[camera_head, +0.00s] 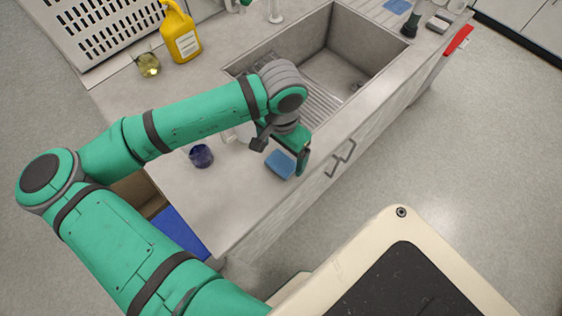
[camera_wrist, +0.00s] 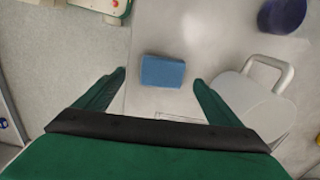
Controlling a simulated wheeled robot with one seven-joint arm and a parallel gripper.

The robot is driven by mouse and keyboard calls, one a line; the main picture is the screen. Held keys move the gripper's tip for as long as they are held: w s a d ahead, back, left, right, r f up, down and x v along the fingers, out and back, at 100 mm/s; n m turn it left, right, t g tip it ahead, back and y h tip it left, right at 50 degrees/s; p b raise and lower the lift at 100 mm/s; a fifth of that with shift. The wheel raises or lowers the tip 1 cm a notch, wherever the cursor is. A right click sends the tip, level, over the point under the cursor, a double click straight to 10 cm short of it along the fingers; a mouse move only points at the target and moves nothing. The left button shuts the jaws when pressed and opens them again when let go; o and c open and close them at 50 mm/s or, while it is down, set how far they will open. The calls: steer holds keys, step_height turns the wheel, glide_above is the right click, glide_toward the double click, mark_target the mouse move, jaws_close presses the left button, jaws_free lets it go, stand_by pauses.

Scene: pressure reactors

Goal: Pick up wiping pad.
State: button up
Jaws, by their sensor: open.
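The wiping pad (camera_head: 280,164) is a small blue block lying flat on the grey counter near its front edge. In the wrist view the pad (camera_wrist: 162,72) lies ahead of and between the two green fingertips, not touched by them. My gripper (camera_wrist: 160,76) is open and empty. In the head view my gripper (camera_head: 283,150) hangs over the counter beside the pad, and part of it is hidden by the wrist.
A dark blue round cup (camera_head: 201,156) stands left of the pad; it also shows in the wrist view (camera_wrist: 282,14). A white handled vessel (camera_wrist: 255,100) is close right of my gripper. A sink (camera_head: 340,60) lies behind. A yellow bottle (camera_head: 181,35) stands farther back.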

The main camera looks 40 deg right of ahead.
mark_target(281, 162)
steer(key=shift+w+d+f, duration=0.15)
steer(key=shift+f, duration=1.3)
steer(key=shift+w+d+f, duration=0.1)
steer(key=shift+w+f, duration=0.05)
steer(key=shift+f, duration=1.25)
steer(key=shift+c, duration=0.5)
steer(key=c, duration=1)
